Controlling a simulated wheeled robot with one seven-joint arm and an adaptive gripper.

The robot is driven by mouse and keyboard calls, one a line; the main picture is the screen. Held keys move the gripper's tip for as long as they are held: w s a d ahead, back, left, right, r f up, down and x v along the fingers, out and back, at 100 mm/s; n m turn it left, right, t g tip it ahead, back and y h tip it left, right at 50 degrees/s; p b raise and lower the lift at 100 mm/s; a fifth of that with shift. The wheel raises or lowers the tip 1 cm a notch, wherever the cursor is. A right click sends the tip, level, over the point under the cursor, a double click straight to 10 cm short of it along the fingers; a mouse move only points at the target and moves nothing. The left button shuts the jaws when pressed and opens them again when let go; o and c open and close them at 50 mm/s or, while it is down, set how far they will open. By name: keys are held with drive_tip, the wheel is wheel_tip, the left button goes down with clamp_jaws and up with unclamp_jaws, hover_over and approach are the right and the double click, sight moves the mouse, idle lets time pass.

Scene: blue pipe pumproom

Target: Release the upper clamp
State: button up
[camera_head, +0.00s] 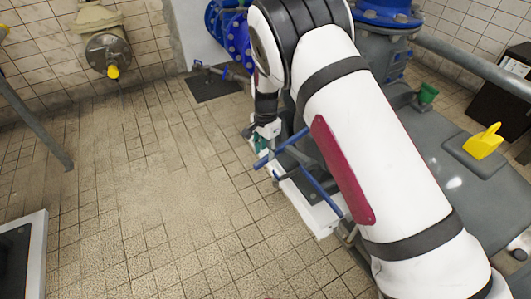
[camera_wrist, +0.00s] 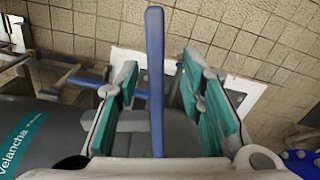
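My gripper (camera_wrist: 162,75) is open in the wrist view, with its teal-padded fingers on either side of a blue clamp handle (camera_wrist: 155,50). The handle is a long upright bar in that picture, with gaps to both pads; I cannot tell how deep it sits between them. In the head view two blue handles show beside my arm, a nearer one (camera_head: 322,190) and a farther one (camera_head: 282,148). My gripper (camera_head: 262,138) is by the farther one, partly hidden behind my arm. I cannot tell for certain which handle belongs to the upper clamp.
A grey body with a teal "Velancha" label (camera_wrist: 25,143) lies left in the wrist view. Another bar (camera_wrist: 82,80) stands beyond it. Tiled floor (camera_head: 150,190) is clear at left.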

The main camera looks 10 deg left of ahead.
wheel_tip(320, 180, up, 10)
idle(0.4)
drive_tip(key=s+d+r+n+y, duration=0.1)
drive_tip(key=s+d+r+n, duration=0.1)
drive_tip(key=s+d+r, duration=0.75)
drive_tip(key=s+d+r+n, duration=0.1)
drive_tip(key=s+d+r, duration=0.55)
drive_tip(key=r, duration=0.55)
drive_tip(key=s+d+n+h, duration=0.1)
drive_tip(key=s+d+n, duration=0.35)
drive_tip(key=s, duration=0.95)
drive_tip(key=s+d+n, duration=0.1)
drive_tip(key=s+d, duration=0.6)
drive_tip(key=s, duration=0.7)
wheel_tip(320, 180, up, 26)
drive_tip(key=t+p, duration=0.4)
drive_tip(key=p, duration=2)
drive_tip(key=shift+w, duration=0.3)
